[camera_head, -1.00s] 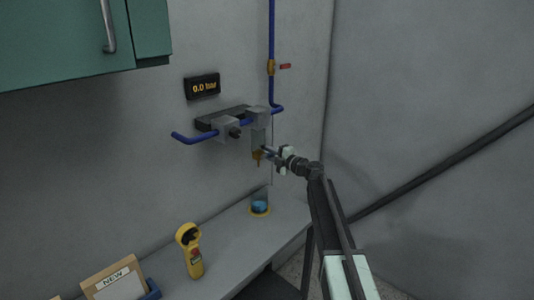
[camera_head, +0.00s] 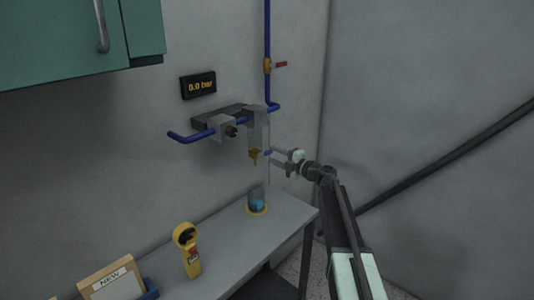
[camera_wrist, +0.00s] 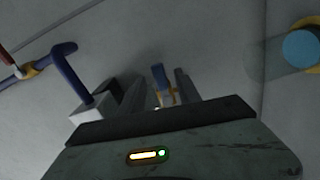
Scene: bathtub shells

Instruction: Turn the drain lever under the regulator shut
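The regulator (camera_head: 222,127) is a grey block on the wall with a dark knob and a clear bowl (camera_head: 259,133) hanging at its right end. Under the bowl is a brass drain (camera_head: 254,154) with a small blue drain lever (camera_head: 268,153) sticking out to the right. The lever also shows in the wrist view (camera_wrist: 159,75). My gripper (camera_head: 272,156) is just right of the drain, its two fingers parted and nothing held between them. The lever tip is near the fingertips; I cannot tell whether they touch.
A cup with blue liquid (camera_head: 257,203) stands on the bench (camera_head: 225,238) below the drain. A yellow handheld device (camera_head: 188,250) and a "NEW" sign box (camera_head: 112,277) stand to the left. A display (camera_head: 198,86) reads 0.0 bar. A red-handled valve (camera_head: 268,66) is above.

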